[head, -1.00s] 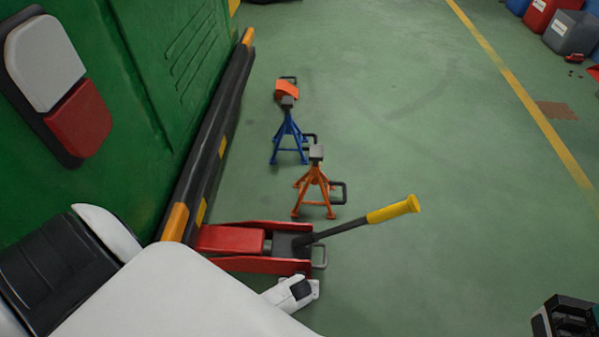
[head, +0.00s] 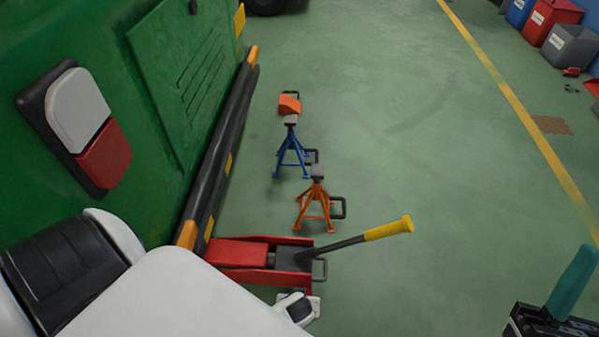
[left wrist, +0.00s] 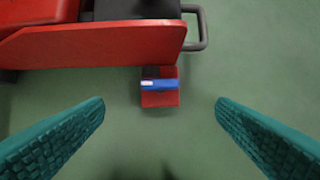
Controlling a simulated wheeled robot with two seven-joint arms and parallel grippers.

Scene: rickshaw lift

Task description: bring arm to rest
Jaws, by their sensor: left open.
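My left arm's white link covers the lower left, and I cannot make out the left fingers there. My right gripper (head: 562,300) is at the lower right edge, partly cut off. One teal finger shows, so its opening cannot be judged.
An orange jack stand (head: 317,200) and a blue jack stand (head: 292,150) stand behind the jack. An orange wedge (head: 289,104) is behind them. The green vehicle (head: 170,80) borders the left. A small red block with a blue part (left wrist: 160,95) sits by the jack.

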